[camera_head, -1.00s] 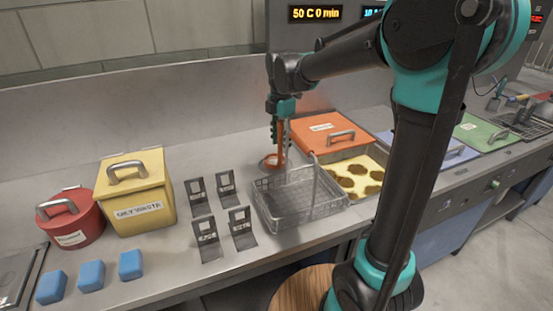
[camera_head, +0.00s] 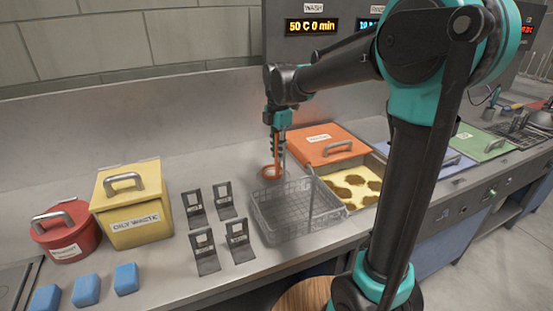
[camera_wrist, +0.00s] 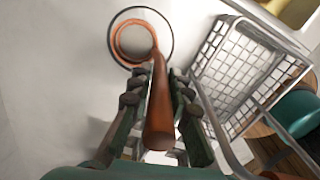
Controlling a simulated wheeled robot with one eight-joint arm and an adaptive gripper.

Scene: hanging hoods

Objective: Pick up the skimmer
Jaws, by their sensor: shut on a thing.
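The skimmer (camera_wrist: 160,105) has an orange-brown handle and a round ring-shaped head. In the wrist view its handle lies between the two dark fingers of my gripper (camera_wrist: 158,95), which is shut on it. The round head extends past the fingertips over the pale counter. In the head view the skimmer (camera_head: 271,171) hangs below my gripper (camera_head: 277,140), behind the wire basket's left rear corner. I cannot tell from these views whether the head touches the counter.
A wire basket (camera_head: 262,226) stands close to the right of the skimmer. An orange-lidded tank (camera_head: 318,141) is behind it. Several black stands (camera_head: 208,252), a yellow waste box (camera_head: 132,219), a red pot (camera_head: 66,238) and blue blocks (camera_head: 86,290) sit to the left.

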